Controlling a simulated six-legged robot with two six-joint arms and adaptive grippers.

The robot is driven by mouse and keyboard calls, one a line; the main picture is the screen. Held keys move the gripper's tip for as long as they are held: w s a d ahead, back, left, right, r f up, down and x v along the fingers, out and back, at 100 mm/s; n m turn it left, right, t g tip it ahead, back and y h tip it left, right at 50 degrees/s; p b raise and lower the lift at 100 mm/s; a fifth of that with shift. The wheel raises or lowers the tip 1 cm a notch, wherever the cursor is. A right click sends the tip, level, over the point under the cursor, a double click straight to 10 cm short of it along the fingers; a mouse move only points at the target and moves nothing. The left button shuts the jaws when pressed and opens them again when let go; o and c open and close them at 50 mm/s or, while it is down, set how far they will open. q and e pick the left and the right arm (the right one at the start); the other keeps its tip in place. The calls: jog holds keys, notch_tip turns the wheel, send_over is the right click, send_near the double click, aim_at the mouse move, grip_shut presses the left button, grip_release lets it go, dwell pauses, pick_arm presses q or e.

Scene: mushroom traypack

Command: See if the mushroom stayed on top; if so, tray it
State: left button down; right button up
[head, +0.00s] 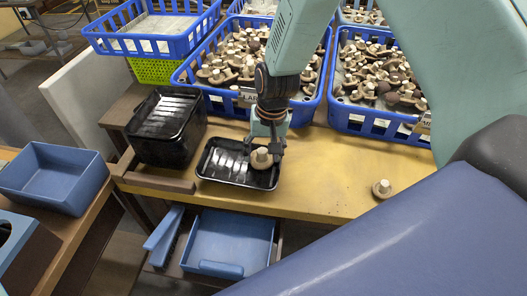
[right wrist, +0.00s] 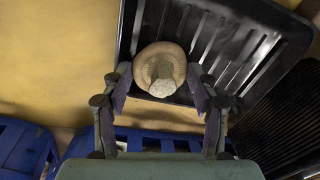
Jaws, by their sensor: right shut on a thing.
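My right gripper (head: 268,140) is shut on a brown mushroom (head: 262,158) with its pale stem pointing up, at the right part of a shallow black tray (head: 210,178). In the right wrist view the mushroom (right wrist: 160,68) sits between the fingertips of the gripper (right wrist: 160,82), stem toward the camera, over the edge region of the ribbed tray (right wrist: 190,40). I cannot tell whether its cap touches the tray floor. No other mushroom shows in this tray. Another mushroom (head: 382,188) lies stem up on the yellow table at the right. My left gripper is not in view.
Blue crates full of mushrooms (head: 186,80) (head: 345,116) line the back of the table (head: 330,190). A stack of black trays (head: 165,150) stands left of the tray. A blue bin (head: 60,178) is at the left.

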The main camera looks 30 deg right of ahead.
jog(key=o, duration=0.7)
jog(key=shift+s, duration=0.15)
jog(key=shift+c, duration=0.2)
jog(key=shift+o, duration=1.1)
notch_tip(320, 180, up, 12)
jog(key=d, duration=0.1)
jog(key=shift+s, duration=0.45)
